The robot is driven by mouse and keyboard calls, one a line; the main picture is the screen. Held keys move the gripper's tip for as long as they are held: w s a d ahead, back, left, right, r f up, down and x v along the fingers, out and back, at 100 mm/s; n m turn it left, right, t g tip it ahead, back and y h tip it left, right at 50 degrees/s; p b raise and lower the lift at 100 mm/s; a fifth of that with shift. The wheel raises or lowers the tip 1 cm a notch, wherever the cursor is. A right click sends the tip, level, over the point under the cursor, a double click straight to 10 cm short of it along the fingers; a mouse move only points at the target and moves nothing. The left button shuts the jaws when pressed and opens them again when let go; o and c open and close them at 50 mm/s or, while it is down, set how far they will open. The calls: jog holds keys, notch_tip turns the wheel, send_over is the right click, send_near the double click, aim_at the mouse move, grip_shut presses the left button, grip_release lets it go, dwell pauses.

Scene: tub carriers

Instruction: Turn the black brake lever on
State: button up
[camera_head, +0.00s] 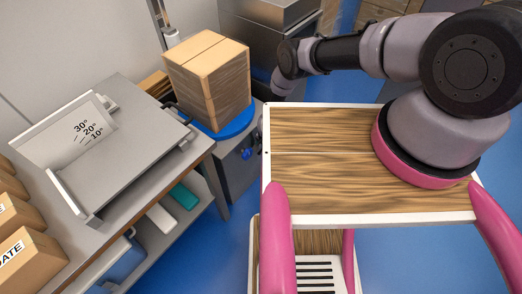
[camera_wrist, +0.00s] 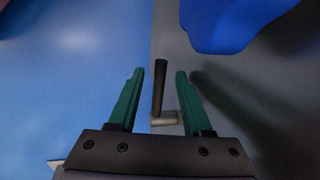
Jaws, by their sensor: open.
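The black brake lever (camera_wrist: 160,84) shows in the wrist view as a slim dark bar rising from a small light grey pivot block (camera_wrist: 163,119). My gripper (camera_wrist: 159,72) is open, with one green finger on each side of the lever. Gaps show between the lever and both fingers, so neither seems to touch it. In the head view my wrist (camera_head: 287,60) is at the top centre, by the grey cabinet with the blue round top. The fingers are not clear there, and I cannot make out the lever surely.
A blue rounded part (camera_wrist: 225,25) is close above right of the right finger in the wrist view. A bench with an angle-marked ramp (camera_head: 125,150) is at left.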

jog(key=shift+f, duration=0.1)
grip_shut()
dwell(1.5)
